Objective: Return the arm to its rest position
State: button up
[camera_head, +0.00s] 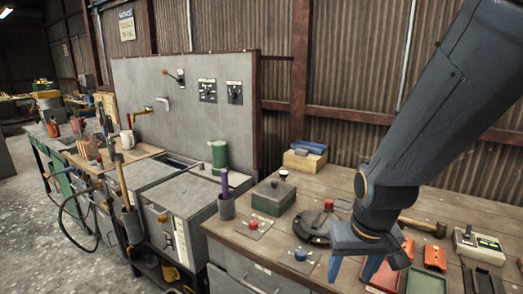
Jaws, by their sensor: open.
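My gripper (354,272) hangs at the end of my dark grey arm, which reaches in from the upper right. Its two blue-tipped fingers point down over the front part of the wooden workbench (262,248). The fingers are apart and I see nothing between them. Whether the fingertips touch anything is hard to tell.
A dark round fixture with a red knob (328,206), a green box (273,196), a hammer (424,226) and a meter box (479,245) sit on the bench. A grey panel (215,125) with switches stands at the back left. Open concrete floor (30,215) lies left.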

notch_tip(320, 180, down, 11)
jog(key=g+b, duration=0.1)
jog(key=b, duration=0.7)
jog(key=shift+s+r+g, duration=0.15)
jog(key=shift+s+g, duration=0.25)
